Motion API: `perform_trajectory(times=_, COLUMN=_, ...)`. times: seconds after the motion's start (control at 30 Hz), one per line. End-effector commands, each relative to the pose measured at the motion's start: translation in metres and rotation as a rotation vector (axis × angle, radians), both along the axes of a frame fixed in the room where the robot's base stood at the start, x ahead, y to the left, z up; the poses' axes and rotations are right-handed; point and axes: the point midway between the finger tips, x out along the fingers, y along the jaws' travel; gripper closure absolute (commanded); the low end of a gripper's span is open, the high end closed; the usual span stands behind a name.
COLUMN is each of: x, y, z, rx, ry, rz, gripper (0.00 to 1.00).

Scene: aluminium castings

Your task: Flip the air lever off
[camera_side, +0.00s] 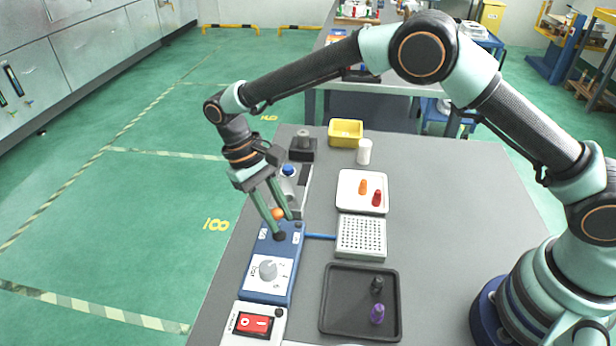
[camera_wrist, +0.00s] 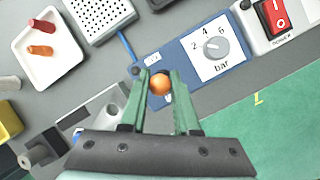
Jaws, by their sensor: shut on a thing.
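The air lever shows as an orange ball knob (camera_side: 278,213) at the far end of the blue pressure box (camera_wrist: 182,55). The knob also shows in the wrist view (camera_wrist: 160,84). My gripper (camera_side: 283,227) points down over that end of the box. In the wrist view, the green fingers of my gripper (camera_wrist: 160,75) stand on both sides of the knob, shut on the lever. The lever's stem and pivot are mostly hidden, so I cannot tell its tilt. A grey dial (camera_side: 268,270) sits on the box's white bar scale.
A red rocker switch (camera_side: 254,324) is at the near end. A blue hose (camera_side: 320,236) runs right to a perforated block (camera_side: 361,238). A white tray (camera_side: 348,190) holds orange and red pegs; a black tray (camera_side: 335,300) holds black and purple ones. A yellow bin (camera_side: 346,132) stands behind.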

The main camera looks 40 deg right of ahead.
Motion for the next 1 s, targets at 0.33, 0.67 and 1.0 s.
perform_trajectory(times=0.33, x=0.0024, y=0.0008, z=0.0004, rx=-0.04, ry=0.063, rz=-0.01, gripper=1.0)
perform_trajectory(times=0.67, x=0.0021, y=0.0003, z=0.0007, rx=-0.04, ry=0.065, rz=-0.011, gripper=0.55)
perform_trajectory(times=1.0, x=0.0023, y=0.0018, z=0.0006, rx=-0.039, ry=0.062, rz=-0.008, gripper=0.4)
